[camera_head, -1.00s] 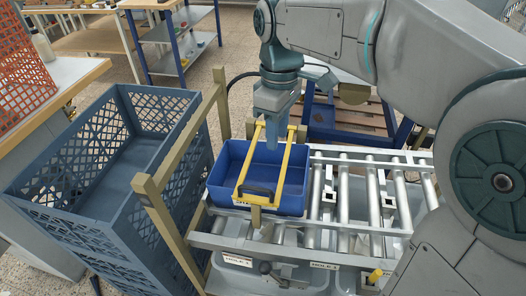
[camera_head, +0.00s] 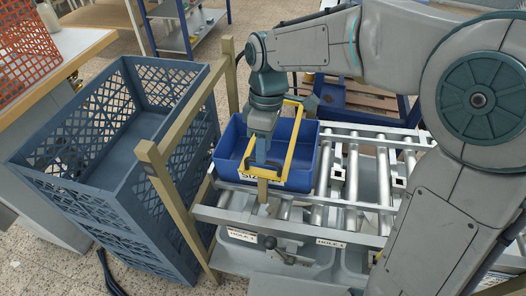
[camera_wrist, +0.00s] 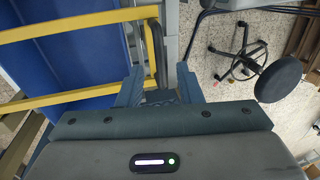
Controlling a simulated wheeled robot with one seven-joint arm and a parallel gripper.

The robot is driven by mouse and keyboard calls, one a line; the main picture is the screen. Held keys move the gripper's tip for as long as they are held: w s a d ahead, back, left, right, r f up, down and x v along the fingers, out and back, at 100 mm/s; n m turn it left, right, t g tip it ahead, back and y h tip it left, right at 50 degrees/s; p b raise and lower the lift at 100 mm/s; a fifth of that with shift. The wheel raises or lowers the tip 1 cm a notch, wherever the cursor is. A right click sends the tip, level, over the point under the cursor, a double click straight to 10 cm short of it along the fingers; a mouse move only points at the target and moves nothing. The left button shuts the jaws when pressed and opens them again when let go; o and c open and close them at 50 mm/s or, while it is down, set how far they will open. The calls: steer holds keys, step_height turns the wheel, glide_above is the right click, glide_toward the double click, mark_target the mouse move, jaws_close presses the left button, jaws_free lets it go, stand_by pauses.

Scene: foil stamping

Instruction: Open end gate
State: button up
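A tan post-and-rail frame (camera_head: 190,117) stands at the left end of the roller conveyor (camera_head: 353,185); it looks like the end gate, and its rail is across that end. A blue bin (camera_head: 228,155) with a yellow bail handle (camera_head: 291,150) sits on the rollers beside it. My gripper (camera_head: 261,160) points down at the bin's front edge, by the handle's dark grip. In the wrist view my fingers (camera_wrist: 160,90) are apart, with the end of the dark grip (camera_wrist: 157,52) near the gap. Whether they touch it is unclear.
A tall grey-blue crate (camera_head: 110,205) stands close left of the tan frame. Labelled grey containers (camera_head: 325,250) lie under the rollers. The rollers right of the bin are clear. A stool (camera_wrist: 280,80) shows on the floor in the wrist view.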

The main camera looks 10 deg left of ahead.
steer(key=shift+s+f, duration=0.15)
steer(key=shift+f, duration=0.7)
steer(key=shift+c, duration=0.3)
jaws_close()
steer(key=shift+r, duration=0.15)
